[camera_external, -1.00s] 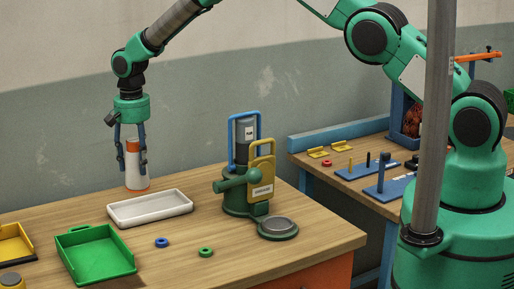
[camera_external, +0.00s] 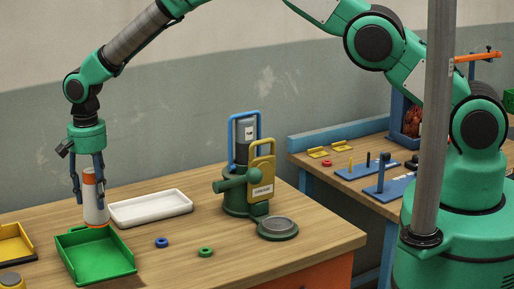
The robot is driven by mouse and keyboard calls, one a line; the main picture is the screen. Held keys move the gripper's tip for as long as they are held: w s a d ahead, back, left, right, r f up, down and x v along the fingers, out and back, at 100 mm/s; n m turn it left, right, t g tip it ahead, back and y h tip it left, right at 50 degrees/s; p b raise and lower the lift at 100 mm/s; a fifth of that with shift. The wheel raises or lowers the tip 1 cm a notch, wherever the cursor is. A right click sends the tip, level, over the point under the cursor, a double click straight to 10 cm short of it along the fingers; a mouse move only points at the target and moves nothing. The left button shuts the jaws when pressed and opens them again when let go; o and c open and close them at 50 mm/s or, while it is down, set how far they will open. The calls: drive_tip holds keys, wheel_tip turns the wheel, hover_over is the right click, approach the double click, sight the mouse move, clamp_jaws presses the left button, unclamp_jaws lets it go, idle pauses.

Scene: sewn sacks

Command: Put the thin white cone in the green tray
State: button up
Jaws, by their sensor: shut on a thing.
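The thin white cone (camera_external: 94,207) has an orange top and an orange band at its bottom. My gripper (camera_external: 89,191) is shut on its upper part and holds it upright. The cone is at the back right edge of the green tray (camera_external: 100,262), and its lower end overlaps the tray's back rim in this view. I cannot tell whether it touches the tray. The green tray lies on the wooden table, and its visible floor is empty.
A white tray (camera_external: 152,208) stands just right of the cone. A blue ring (camera_external: 162,242) and a green ring (camera_external: 206,252) lie in front. A yellow tray (camera_external: 14,243) is at the left edge. A green device with a yellow frame (camera_external: 262,178) stands further right.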

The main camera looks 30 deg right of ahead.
drive_tip(key=shift+f+p, duration=0.45)
drive_tip(key=shift+f, duration=2.5)
drive_tip(key=shift+f+p, duration=0.35)
drive_tip(key=shift+f, duration=1.7)
drive_tip(key=shift+f, duration=0.15)
drive_tip(key=o, duration=1.2)
wheel_tip(320, 180, up, 12)
drive_tip(key=b, duration=0.1)
